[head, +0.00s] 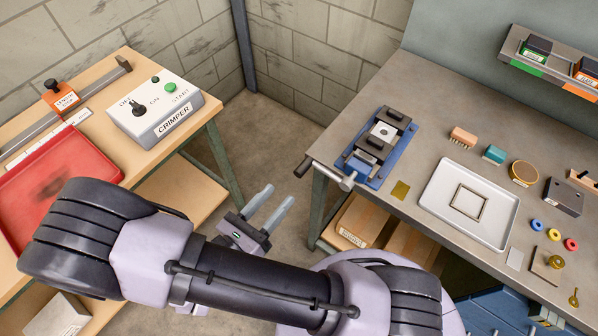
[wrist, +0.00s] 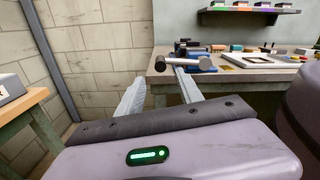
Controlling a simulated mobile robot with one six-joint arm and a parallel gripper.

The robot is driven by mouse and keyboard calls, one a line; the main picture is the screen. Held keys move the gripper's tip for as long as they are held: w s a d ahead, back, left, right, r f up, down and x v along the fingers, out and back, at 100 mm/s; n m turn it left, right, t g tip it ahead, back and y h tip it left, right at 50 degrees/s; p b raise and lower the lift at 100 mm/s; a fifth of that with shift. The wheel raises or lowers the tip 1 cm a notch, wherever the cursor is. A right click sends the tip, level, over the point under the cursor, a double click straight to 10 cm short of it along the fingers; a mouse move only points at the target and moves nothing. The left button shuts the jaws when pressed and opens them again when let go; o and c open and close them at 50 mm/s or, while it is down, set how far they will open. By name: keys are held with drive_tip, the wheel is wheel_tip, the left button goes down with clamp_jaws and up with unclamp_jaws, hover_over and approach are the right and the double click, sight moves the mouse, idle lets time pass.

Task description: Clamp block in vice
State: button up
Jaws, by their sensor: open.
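The blue vice (head: 362,167) sits at the left end of the grey workbench, with two dark jaws. A pale metal block (head: 383,131) with a dark hole lies between the jaws; I cannot tell whether both jaws touch it. The vice's handle (head: 347,184), a bar across the screw end, sticks out past the bench's near-left edge. My gripper (head: 279,194) is open and empty, left of the handle and apart from it, over the gap between the benches. In the wrist view, the handle (wrist: 183,63) shows ahead beyond the fingertips (wrist: 157,75); the block is not clear there.
The grey bench (head: 420,150) also bears a white tray (head: 440,200) with a square frame, brushes, coloured rings and small parts. A wooden bench at left holds a crimper box (head: 165,115) and a red tray (head: 45,180). A shelf (head: 560,70) hangs at upper right.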

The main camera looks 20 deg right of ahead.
sight(299, 173)
drive_tip(key=b+x, duration=0.1)
drive_tip(key=x, duration=0.8)
drive_tip(key=shift+d, duration=0.1)
drive_tip(key=shift+c, duration=0.2)
clamp_jaws()
idle(0.8)
